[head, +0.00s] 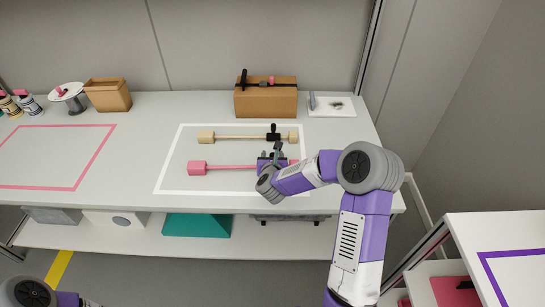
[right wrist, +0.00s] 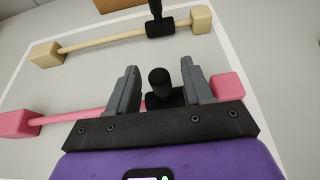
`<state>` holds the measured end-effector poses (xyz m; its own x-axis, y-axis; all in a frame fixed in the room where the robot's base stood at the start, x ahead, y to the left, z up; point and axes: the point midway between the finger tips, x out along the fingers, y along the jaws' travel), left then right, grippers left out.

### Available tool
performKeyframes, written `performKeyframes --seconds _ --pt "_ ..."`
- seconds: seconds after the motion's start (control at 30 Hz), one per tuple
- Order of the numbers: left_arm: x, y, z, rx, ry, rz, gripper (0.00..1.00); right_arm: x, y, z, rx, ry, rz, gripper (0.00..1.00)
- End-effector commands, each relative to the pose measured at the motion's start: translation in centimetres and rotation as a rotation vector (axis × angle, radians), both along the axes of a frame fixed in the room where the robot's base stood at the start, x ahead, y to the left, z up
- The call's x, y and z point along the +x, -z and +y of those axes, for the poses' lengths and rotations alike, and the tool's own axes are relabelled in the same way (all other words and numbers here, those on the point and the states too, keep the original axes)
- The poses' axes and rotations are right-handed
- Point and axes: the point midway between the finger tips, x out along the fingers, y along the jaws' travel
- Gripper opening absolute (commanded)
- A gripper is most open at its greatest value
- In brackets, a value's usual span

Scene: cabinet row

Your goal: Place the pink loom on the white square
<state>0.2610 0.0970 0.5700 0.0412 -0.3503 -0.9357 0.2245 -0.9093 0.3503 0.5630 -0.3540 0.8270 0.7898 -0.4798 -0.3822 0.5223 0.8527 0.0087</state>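In the right wrist view, the two grey fingers (right wrist: 160,88) stand apart on either side of the handle, with gaps showing. My left gripper is out of view.
A beige loom (head: 240,136) with a black handle lies behind the pink one, also inside the white outline. A wooden box (head: 265,103) and a white plate (head: 331,106) stand at the back. A pink outline (head: 95,155) on the left encloses clear counter.

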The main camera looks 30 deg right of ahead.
Motion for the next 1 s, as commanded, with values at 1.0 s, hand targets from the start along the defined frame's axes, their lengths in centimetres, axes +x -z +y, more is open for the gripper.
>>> performKeyframes --seconds 1.0 --pt "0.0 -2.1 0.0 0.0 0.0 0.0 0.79 -9.3 -4.8 5.7 -0.002 -0.001 0.0 0.51"
